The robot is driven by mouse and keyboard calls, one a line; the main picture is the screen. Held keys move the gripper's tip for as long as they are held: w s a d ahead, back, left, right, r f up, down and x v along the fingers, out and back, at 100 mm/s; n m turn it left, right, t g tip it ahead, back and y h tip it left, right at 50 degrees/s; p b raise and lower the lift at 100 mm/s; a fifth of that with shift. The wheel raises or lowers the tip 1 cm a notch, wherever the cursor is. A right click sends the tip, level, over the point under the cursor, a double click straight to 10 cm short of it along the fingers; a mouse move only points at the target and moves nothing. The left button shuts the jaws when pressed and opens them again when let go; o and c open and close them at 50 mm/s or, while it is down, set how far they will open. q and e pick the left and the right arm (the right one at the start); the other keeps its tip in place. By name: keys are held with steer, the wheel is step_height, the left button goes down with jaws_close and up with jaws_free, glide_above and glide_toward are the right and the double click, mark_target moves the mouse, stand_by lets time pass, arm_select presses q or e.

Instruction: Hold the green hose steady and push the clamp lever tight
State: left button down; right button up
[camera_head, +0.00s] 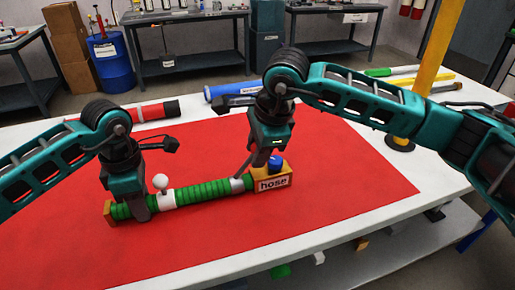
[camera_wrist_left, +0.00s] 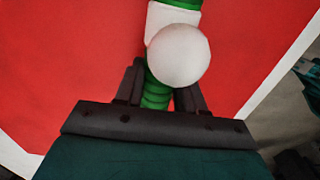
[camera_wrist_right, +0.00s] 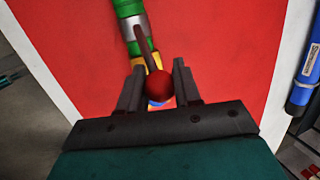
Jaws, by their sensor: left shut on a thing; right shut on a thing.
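The ribbed green hose (camera_head: 203,191) lies on the red mat, with a white collar and white ball knob (camera_head: 160,181) towards its left end. My left gripper (camera_head: 141,207) is shut around the hose just left of that collar; in the left wrist view the hose (camera_wrist_left: 156,96) runs between its fingers. A silver clamp collar (camera_head: 238,184) sits near the right end. Its lever (camera_head: 245,165) stands up, tilted right, and ends in a red ball knob (camera_wrist_right: 160,88). My right gripper (camera_head: 262,156) is shut on this knob, which it hides in the head view.
An orange block labelled hose (camera_head: 272,183), with a blue cap (camera_head: 275,162), holds the hose's right end. The red mat (camera_head: 340,185) is clear in front and to the right. Red (camera_head: 145,111) and blue (camera_head: 232,89) tubes lie behind. A yellow post (camera_head: 425,75) stands at right.

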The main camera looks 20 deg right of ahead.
arm_select(q)
steer(key=shift+r, duration=0.1)
arm_select(e)
steer(key=shift+f, duration=0.25)
steer(key=shift+s+f, duration=0.15)
steer(key=shift+f, duration=0.3)
arm_select(q)
steer(key=shift+d, duration=0.1)
arm_select(e)
steer(key=shift+d+f+y, duration=0.1)
steer(key=shift+f+y, duration=0.1)
steer(key=shift+y, duration=0.1)
steer(key=shift+r, duration=0.15)
steer(key=shift+r, duration=0.55)
